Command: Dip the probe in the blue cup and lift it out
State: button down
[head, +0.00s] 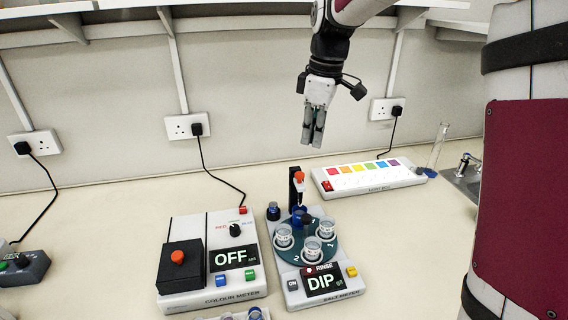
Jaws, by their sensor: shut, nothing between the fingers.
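The salt meter (296,296) stands on the bench with a dark green round turntable (291,256). Several clear cups sit on the turntable. A blue cup (298,213) is at its back, below the probe. The probe (299,190) has an orange top and hangs beside a black upright post. Whether its tip is inside the blue cup is too small to tell. The meter's screen (322,281) reads DIP, with RINSE above it. My gripper (313,143) is shut and empty, pointing down in the air above and behind the meter, apart from the probe.
A colour meter (212,296) reading OFF stands left of the salt meter. A white box with coloured squares (368,177) lies at the back right. A glass cylinder (437,146) stands near a sink tap (465,163). Cables hang from wall sockets. Bench right of the salt meter is clear.

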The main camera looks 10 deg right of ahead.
jog(key=n, duration=0.2)
send_over(303, 173)
jog(key=shift+g, duration=0.4)
jog(key=f, duration=0.4)
jog(key=shift+s+d, duration=0.2)
jog(key=shift+w+a+f+b, duration=0.15)
jog(key=shift+f+b, duration=0.2)
jog(key=shift+f, duration=1.25)
jog(key=shift+a+f+b, duration=0.15)
jog(key=shift+f+b, duration=0.2)
jog(key=shift+f, duration=1.55)
jog(key=shift+f, duration=0.1)
jog(key=shift+f+b, duration=0.75)
jog(key=shift+f, duration=1.65)
jog(key=d, duration=0.1)
jog(key=s+d+r+p, duration=0.1)
jog(key=shift+d+r, duration=0.1)
jog(key=shift+d, duration=0.25)
